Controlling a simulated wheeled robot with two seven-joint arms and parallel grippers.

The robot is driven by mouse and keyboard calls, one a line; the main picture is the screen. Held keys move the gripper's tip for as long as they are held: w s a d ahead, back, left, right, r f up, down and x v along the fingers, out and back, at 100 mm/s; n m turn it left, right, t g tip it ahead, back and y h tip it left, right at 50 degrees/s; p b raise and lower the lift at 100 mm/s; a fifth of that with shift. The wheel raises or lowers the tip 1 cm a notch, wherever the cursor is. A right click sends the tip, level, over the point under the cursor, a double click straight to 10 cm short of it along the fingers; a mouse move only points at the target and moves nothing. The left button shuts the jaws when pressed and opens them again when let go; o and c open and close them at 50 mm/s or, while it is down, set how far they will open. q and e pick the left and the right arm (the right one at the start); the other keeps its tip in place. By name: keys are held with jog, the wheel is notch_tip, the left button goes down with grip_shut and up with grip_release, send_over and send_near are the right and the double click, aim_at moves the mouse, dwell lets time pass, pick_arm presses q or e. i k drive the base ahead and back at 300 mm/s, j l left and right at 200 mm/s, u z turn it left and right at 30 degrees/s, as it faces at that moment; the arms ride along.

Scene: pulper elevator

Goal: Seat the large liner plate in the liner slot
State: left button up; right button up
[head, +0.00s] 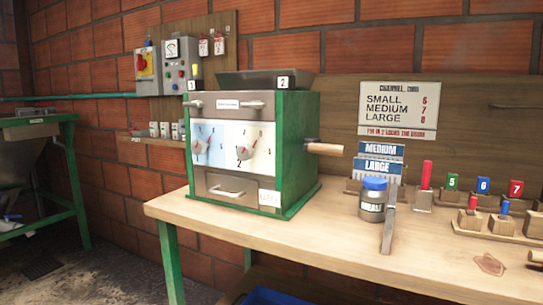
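A panel with a blue LARGE label (376,167) stands upright at the back of the bench, in front of a similar one with a blue MEDIUM label (381,149). The lower part of the LARGE panel is partly hidden by a blue-lidded jar (373,199). The green machine (302,150) stands left of them, with two dials on its white front, a drawer handle below and a wooden-handled lever on its right side. I cannot make out which opening is the liner slot. Neither gripper shows in the head view.
A metal tool (389,222) lies beside the jar near the bench's front. Wooden holders with red, green and blue numbered pieces (484,187) stand at right. A size sign (398,108) hangs behind. The bench top (300,237) is clear in front of the machine.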

aim_at(279, 161)
jog(key=i+j+z, duration=0.4)
jog(key=j, duration=0.25)
jog(key=j+z, duration=0.2)
jog(key=j, duration=0.15)
jog(key=i, duration=0.05)
